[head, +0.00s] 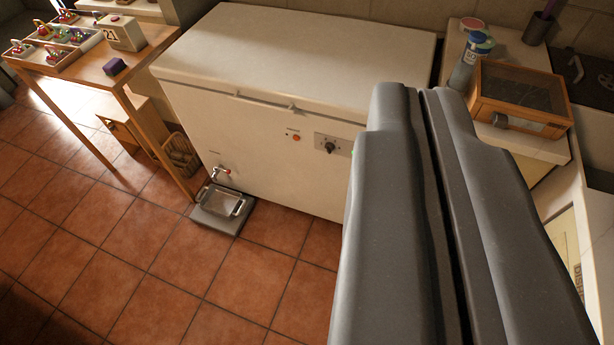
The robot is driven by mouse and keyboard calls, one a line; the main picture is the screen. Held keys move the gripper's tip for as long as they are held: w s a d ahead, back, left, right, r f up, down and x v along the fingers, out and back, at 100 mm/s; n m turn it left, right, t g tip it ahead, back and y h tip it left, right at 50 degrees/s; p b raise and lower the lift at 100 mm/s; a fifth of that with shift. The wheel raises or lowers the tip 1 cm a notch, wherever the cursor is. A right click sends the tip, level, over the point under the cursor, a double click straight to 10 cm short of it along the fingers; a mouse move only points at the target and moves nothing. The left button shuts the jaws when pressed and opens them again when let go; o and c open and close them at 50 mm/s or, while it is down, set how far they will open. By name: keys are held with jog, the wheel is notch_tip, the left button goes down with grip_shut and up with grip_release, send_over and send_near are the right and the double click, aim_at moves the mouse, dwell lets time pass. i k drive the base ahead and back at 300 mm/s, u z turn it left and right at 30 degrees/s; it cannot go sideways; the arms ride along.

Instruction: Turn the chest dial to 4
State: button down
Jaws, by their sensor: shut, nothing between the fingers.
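A white chest (262,110) with a closed lid (300,55) stands in the middle of the head view. Its dial (329,147), a black knob on a grey plate, is on the front face, right of a small red-orange button or light (296,137). The dial's numbers are too small to read. My gripper (407,92) is large in the foreground at the right. Its fingers are shut with nothing between them. In the picture the fingertips lie right of the dial and cover the chest's right part; the gripper appears apart from the dial.
A wooden table (110,75) with trays stands at the left. A grey platform (221,210) with a metal tray sits on the floor below the chest's tap (222,171). A counter with a wooden box (522,100) and bottles is at the right. The tiled floor in front is clear.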

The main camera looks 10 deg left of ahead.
aim_at(329, 147)
jog(key=u, duration=0.05)
jog(key=k, duration=0.75)
jog(key=z, duration=0.15)
jog(key=i, duration=1.5)
jog(key=u, duration=1.4)
